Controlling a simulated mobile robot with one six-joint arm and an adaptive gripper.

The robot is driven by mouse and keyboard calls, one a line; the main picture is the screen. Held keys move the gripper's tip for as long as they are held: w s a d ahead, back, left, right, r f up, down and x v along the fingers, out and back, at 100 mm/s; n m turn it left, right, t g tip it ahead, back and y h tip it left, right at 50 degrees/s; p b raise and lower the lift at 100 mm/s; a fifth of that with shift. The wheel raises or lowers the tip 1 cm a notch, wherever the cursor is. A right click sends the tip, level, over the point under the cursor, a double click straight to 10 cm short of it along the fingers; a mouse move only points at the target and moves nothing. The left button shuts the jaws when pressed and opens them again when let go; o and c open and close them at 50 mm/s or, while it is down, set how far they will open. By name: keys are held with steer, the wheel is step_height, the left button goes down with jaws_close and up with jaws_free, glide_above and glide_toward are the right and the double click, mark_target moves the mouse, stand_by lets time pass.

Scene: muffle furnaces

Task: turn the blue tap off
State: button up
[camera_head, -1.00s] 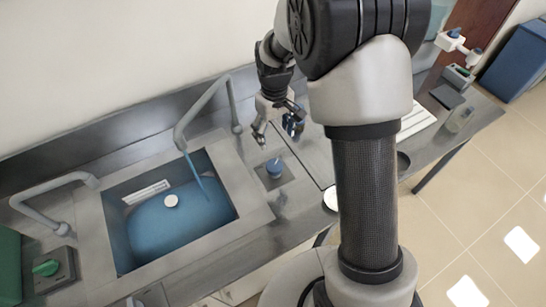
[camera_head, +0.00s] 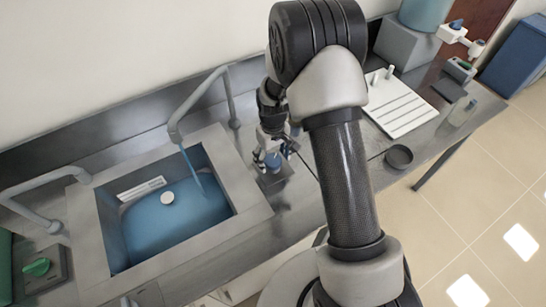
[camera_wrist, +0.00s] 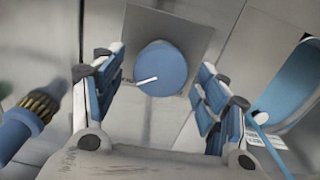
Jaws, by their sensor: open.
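The blue tap knob (camera_wrist: 162,72) is a round blue dial with a white line, on a square grey plate beside the sink. In the head view the knob (camera_head: 273,161) is partly hidden by my gripper (camera_head: 272,150). In the wrist view the blue-padded fingers of my gripper (camera_wrist: 156,66) are open, one on each side of the knob, with gaps to it; nothing is held. A thin blue stream of water (camera_head: 191,168) runs from the grey spout (camera_head: 200,96) into the sink (camera_head: 236,180).
A second grey spout (camera_head: 28,210) and a green knob (camera_head: 37,267) are at the left. A white ribbed tray (camera_head: 400,104) and a dark round dish (camera_head: 399,156) lie right of my arm.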

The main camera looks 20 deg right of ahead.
steer(key=c, duration=1)
steer(key=shift+c, duration=0.2)
steer(key=shift+m, duration=0.3)
steer(key=m, duration=0.3)
steer(key=shift+m, duration=1.8)
steer(key=o, duration=1)
steer(key=shift+o, duration=0.2)
